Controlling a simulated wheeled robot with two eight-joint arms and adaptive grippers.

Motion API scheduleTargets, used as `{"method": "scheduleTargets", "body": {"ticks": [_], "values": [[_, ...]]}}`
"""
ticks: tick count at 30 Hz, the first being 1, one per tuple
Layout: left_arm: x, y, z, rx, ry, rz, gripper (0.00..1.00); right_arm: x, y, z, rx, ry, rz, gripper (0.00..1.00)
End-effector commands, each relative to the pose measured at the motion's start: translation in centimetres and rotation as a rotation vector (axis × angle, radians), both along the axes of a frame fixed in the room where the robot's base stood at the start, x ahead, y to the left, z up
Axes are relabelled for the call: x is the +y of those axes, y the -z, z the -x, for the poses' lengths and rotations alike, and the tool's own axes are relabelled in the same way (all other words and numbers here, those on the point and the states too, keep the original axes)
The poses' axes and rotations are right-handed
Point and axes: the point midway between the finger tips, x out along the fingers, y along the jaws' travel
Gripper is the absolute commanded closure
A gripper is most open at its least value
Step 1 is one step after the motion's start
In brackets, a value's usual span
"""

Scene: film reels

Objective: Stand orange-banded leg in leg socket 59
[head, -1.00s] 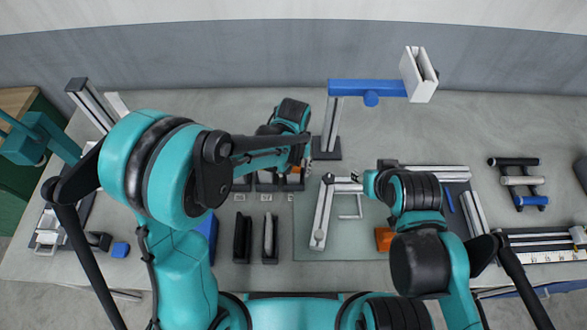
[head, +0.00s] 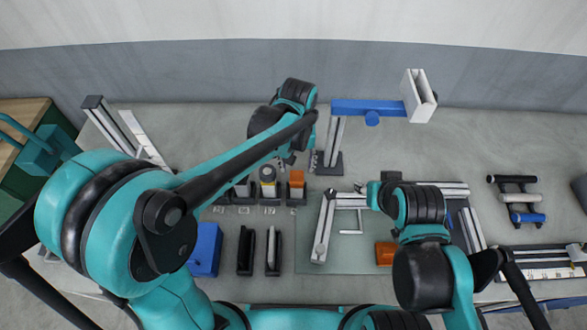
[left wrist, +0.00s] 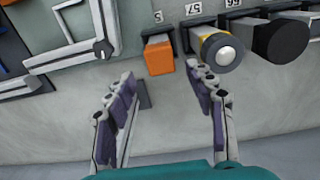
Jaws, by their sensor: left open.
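The orange-banded leg (head: 297,180) stands in the right-hand place of the dark socket row in the head view. In the left wrist view its orange, square top (left wrist: 158,55) shows below a partly readable label (left wrist: 157,17) starting with 5. My left gripper (left wrist: 165,100) is open and empty, its fingers spread apart just off the orange top. In the head view the left gripper (head: 291,156) is just behind the row, partly hidden by its own wrist. My right gripper (head: 362,188) is by the pale metal frame; its fingers are too small to read.
A yellow-banded round leg (head: 267,175) stands beside the orange one, near label 57 (left wrist: 193,9). A black round piece (left wrist: 281,40) is farther along. Two dark holders (head: 246,250) lie in front. A blue-armed stand (head: 365,108) rises behind right. An orange block (head: 385,253) lies right.

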Motion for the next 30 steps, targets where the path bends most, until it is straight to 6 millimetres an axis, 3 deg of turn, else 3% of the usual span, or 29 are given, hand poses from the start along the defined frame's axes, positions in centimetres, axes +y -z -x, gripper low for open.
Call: {"method": "scheduleTargets", "body": {"ticks": [8,11,19,24,30], "values": [[0.7,-0.9,0.2,-0.014,-0.002,0.006,0.46,0.0,-0.1,0.0,0.0,0.0,0.0,0.6],[2.4,-2.2,0.8,-0.058,-0.005,0.021,0.46,0.0,-0.1,0.0,0.0,0.0,0.0,0.6],[10.0,-6.3,4.6,-0.287,-0.008,0.058,0.46,0.0,-0.1,0.0,0.0,0.0,0.0,0.6],[14.0,-7.1,7.6,-0.441,-0.007,0.047,0.46,0.0,-0.1,0.0,0.0,0.0,0.0,0.6],[16.9,-7.0,10.0,-0.574,-0.004,0.015,0.46,0.0,-0.1,0.0,0.0,0.0,0.0,0.6]]}}
